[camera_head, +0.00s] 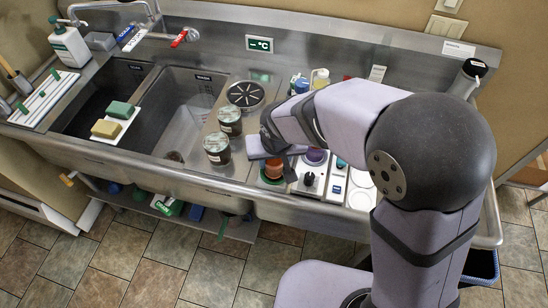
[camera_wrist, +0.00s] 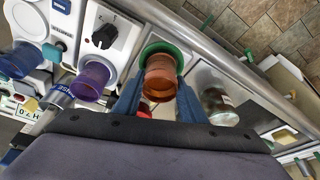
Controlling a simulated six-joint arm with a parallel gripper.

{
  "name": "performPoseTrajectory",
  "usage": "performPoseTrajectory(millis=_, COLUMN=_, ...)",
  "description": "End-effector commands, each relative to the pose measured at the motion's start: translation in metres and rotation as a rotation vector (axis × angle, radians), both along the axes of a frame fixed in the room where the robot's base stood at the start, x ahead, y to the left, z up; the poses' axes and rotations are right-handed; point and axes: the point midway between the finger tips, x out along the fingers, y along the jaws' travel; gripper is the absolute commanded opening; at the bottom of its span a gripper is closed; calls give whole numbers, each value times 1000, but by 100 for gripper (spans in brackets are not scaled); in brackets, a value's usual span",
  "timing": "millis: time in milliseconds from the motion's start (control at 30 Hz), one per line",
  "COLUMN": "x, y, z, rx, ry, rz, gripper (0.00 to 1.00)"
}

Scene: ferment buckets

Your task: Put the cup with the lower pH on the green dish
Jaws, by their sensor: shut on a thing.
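An orange-brown cup (camera_wrist: 160,80) is between the two blue fingers of my gripper (camera_wrist: 160,96) in the wrist view, and the gripper is shut on it. The same cup (camera_head: 274,168) shows in the head view, partly beside my gripper (camera_head: 268,150). The green dish (camera_wrist: 155,47) shows directly behind the cup, and its rim (camera_head: 267,181) shows below the cup in the head view. I cannot tell whether the cup touches the dish. A purple cup (camera_wrist: 92,78) stands to the left on the white device; it also shows in the head view (camera_head: 315,157).
A white device with a black knob (camera_head: 309,179) is right of the dish. Dark jars (camera_head: 217,149) stand left of the gripper, beside the sink (camera_head: 190,105). A blue cup (camera_wrist: 18,60) is at the wrist view's left edge. The counter's front edge is close to the dish.

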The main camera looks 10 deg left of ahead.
Motion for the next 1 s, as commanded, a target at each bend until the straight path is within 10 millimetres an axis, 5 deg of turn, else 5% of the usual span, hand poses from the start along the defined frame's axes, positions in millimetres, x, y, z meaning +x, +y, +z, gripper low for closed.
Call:
performPoseTrajectory(millis=400, x=0, y=0, z=-5, rx=1, ry=-1, rz=0, gripper=14)
performPoseTrajectory(millis=433, x=0, y=0, z=-4, rx=0, ry=-1, rz=0, gripper=42)
performPoseTrajectory(millis=500, x=0, y=0, z=-4, rx=0, ry=-1, rz=0, gripper=56)
performPoseTrajectory(millis=1000, x=-1, y=0, z=5, rx=2, ry=-2, rz=-1, gripper=56)
